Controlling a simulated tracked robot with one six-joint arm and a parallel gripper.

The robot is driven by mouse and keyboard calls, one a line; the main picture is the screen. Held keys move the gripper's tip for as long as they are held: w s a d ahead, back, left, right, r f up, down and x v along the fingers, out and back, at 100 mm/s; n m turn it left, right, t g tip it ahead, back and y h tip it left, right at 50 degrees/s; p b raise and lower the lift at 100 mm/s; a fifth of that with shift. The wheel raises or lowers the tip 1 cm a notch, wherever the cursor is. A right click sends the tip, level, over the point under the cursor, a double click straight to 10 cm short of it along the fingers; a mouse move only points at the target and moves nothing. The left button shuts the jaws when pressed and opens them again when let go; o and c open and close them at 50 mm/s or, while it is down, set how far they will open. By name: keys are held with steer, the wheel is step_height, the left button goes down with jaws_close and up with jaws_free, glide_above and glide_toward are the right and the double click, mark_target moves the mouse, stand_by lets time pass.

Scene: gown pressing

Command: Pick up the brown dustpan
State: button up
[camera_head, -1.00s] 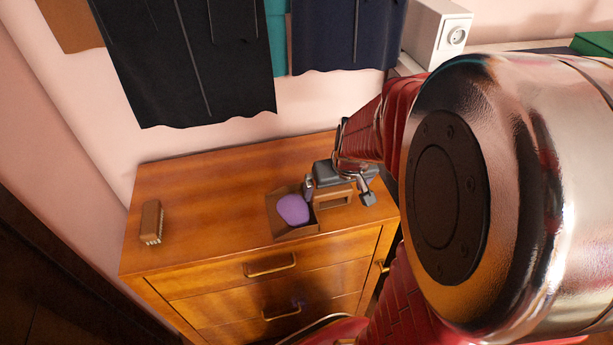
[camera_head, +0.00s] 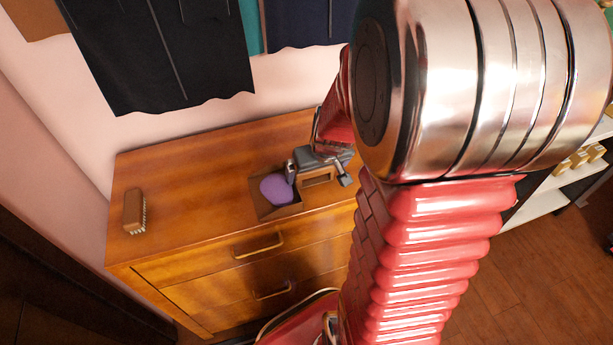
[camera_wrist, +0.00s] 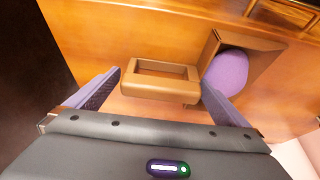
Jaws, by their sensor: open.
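The brown dustpan (camera_head: 262,207) lies on top of the wooden dresser, near its front edge. A purple rounded object (camera_head: 277,189) sits in its pan. Its looped handle (camera_head: 317,178) points right, towards my gripper (camera_head: 318,172). In the wrist view my gripper (camera_wrist: 162,100) is open, with its two purple-padded fingers on either side of the dustpan handle (camera_wrist: 160,90). The right finger is close to the purple object (camera_wrist: 225,72) and overlaps it in the picture. I cannot tell whether any finger touches the handle.
The wooden dresser (camera_head: 180,170) has clear room on its top left of the dustpan. A brown brush (camera_head: 133,212) lies near its left end. Dark garments (camera_head: 160,60) hang above its back edge. Drawer handles (camera_head: 258,246) stick out at the front.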

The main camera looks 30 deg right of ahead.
steer(key=c, duration=0.9)
step_height(320, 180, up, 10)
steer(key=shift+r, duration=0.1)
stand_by(0.5)
stand_by(0.4)
steer(key=o, duration=0.5)
steer(key=c, duration=0.5)
